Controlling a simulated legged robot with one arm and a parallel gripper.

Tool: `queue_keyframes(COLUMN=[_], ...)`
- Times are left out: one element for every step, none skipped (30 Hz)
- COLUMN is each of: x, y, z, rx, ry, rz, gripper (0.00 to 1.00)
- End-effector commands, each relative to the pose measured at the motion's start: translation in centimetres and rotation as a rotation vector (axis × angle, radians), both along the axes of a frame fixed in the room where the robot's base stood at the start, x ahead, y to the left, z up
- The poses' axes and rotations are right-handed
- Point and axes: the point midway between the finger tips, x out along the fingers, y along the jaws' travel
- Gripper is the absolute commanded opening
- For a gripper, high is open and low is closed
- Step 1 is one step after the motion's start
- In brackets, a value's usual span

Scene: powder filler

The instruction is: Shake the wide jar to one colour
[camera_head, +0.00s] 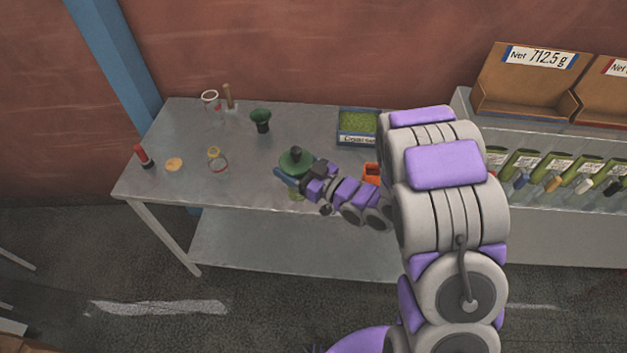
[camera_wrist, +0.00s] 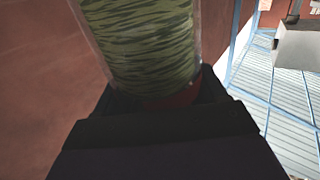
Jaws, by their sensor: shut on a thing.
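My gripper (camera_head: 300,179) is over the front edge of the metal table, with its jaws around a jar. In the wrist view, the clear jar (camera_wrist: 145,40) fills the top middle. Its contents show wavy dark and light green streaks. A red part (camera_wrist: 186,94) shows at the jar's end near the jaws. In the head view, only a small yellow-green part of the jar (camera_head: 296,195) shows below the gripper. The jar's far end is cut off in the wrist view.
The table (camera_head: 200,130) holds a dark green cup (camera_head: 260,120), a green-filled tray (camera_head: 358,125), a red-capped bottle (camera_head: 143,156) and an orange container (camera_head: 372,172). A green round thing with a dark knob (camera_head: 296,161) is just behind my gripper. Shelves with bins (camera_head: 530,85) stand at right.

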Motion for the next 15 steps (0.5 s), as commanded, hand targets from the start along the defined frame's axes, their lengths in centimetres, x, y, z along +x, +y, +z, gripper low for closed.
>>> queue_keyframes(x=[0.0, 0.0, 0.1, 0.1, 0.1, 0.1, 0.1, 0.1, 0.1, 0.1, 0.1, 0.1, 0.0, 0.0, 0.1], y=[0.2, 0.1, -0.3, -0.7, -1.1, -1.9, -2.5, -3.1, -4.0, -4.5, -5.1, -5.9, -6.4, -6.9, -7.5], z=[0.0, 0.0, 0.1, 0.1, 0.1, 0.1, 0.1, 0.2, 0.1, 0.1, 0.1, 0.1, 0.1, 0.2, 0.2], rx=[0.001, 0.001, 0.000, 0.000, 0.001, 0.001, 0.001, 0.001, 0.001, 0.000, 0.001, 0.002, 0.002, 0.003, 0.003], ry=[-0.001, -0.001, -0.001, -0.001, -0.002, -0.002, -0.002, -0.002, -0.001, 0.000, 0.001, 0.000, -0.001, -0.001, -0.001], rz=[0.001, 0.000, -0.002, -0.004, -0.004, -0.005, -0.004, -0.005, -0.006, -0.005, -0.006, -0.006, -0.004, -0.005, -0.005], gripper=[0.41, 0.41, 0.41, 0.41, 0.41, 0.41, 0.41, 0.41, 0.41, 0.41, 0.41, 0.41, 0.41, 0.41, 0.41])
